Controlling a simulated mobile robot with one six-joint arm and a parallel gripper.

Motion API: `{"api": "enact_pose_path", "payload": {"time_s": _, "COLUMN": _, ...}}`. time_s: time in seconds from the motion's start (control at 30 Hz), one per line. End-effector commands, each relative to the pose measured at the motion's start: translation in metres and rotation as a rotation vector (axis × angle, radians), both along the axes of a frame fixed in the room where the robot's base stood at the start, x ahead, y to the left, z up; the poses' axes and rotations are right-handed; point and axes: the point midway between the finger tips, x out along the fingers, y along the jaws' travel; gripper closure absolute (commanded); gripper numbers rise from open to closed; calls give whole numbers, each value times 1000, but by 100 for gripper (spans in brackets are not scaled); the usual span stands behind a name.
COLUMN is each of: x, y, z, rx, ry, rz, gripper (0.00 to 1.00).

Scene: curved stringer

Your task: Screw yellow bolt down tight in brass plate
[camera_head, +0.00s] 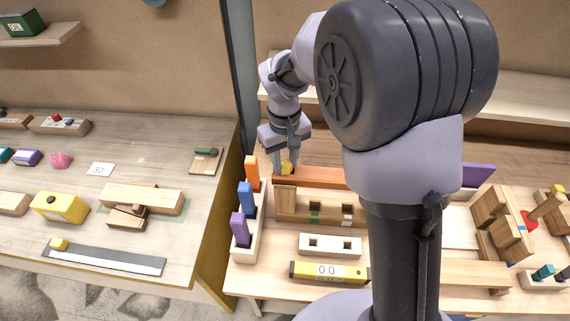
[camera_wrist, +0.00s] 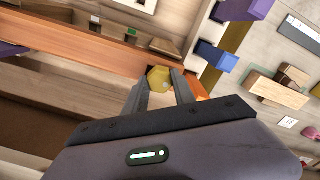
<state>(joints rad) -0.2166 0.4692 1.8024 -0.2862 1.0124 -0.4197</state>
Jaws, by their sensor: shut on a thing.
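The yellow bolt (camera_head: 288,168) shows at the left end of a long orange-brown bar (camera_head: 325,178). My gripper (camera_head: 285,170) points down there, with its fingers around the bolt. In the wrist view the yellow hexagonal bolt head (camera_wrist: 158,79) sits between the two fingertips (camera_wrist: 160,84), and my gripper is shut on it. The same orange-brown bar (camera_wrist: 80,48) runs up to the bolt. I cannot make out a separate brass plate; the fingers and bolt head hide the spot below. The bolt's shank is hidden, so its depth cannot be told.
A rack (camera_head: 243,243) with orange, blue and purple blocks stands close left of my gripper. A wooden channel piece (camera_head: 318,204), a white block with two holes (camera_head: 330,244) and a yellow level marked 0.0 (camera_head: 328,272) lie in front. My arm hides the middle bench.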

Motion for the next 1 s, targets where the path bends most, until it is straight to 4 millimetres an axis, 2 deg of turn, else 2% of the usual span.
{"api": "enact_pose_path", "payload": {"time_s": 0.03, "x": 0, "y": -1, "z": -6, "rx": 0, "ry": 3, "rz": -87, "gripper": 100}}
{"api": "enact_pose_path", "payload": {"time_s": 0.1, "x": 0, "y": -1, "z": -5, "rx": 1, "ry": 3, "rz": -176, "gripper": 100}}
{"api": "enact_pose_path", "payload": {"time_s": 0.37, "x": 0, "y": -1, "z": -3, "rx": 1, "ry": 4, "rz": -222, "gripper": 100}}
{"api": "enact_pose_path", "payload": {"time_s": 0.63, "x": 1, "y": -2, "z": -7, "rx": 2, "ry": 2, "rz": -839, "gripper": 100}}
{"api": "enact_pose_path", "payload": {"time_s": 0.7, "x": 1, "y": -2, "z": -6, "rx": 2, "ry": 3, "rz": -896, "gripper": 100}}
{"api": "enact_pose_path", "payload": {"time_s": 0.87, "x": 1, "y": -2, "z": -4, "rx": 2, "ry": 4, "rz": -902, "gripper": 100}}
{"api": "enact_pose_path", "payload": {"time_s": 0.9, "x": 1, "y": -2, "z": -3, "rx": 2, "ry": 3, "rz": -901, "gripper": 57}}
{"api": "enact_pose_path", "payload": {"time_s": 1.0, "x": 1, "y": -2, "z": -3, "rx": 2, "ry": 3, "rz": -900, "gripper": 40}}
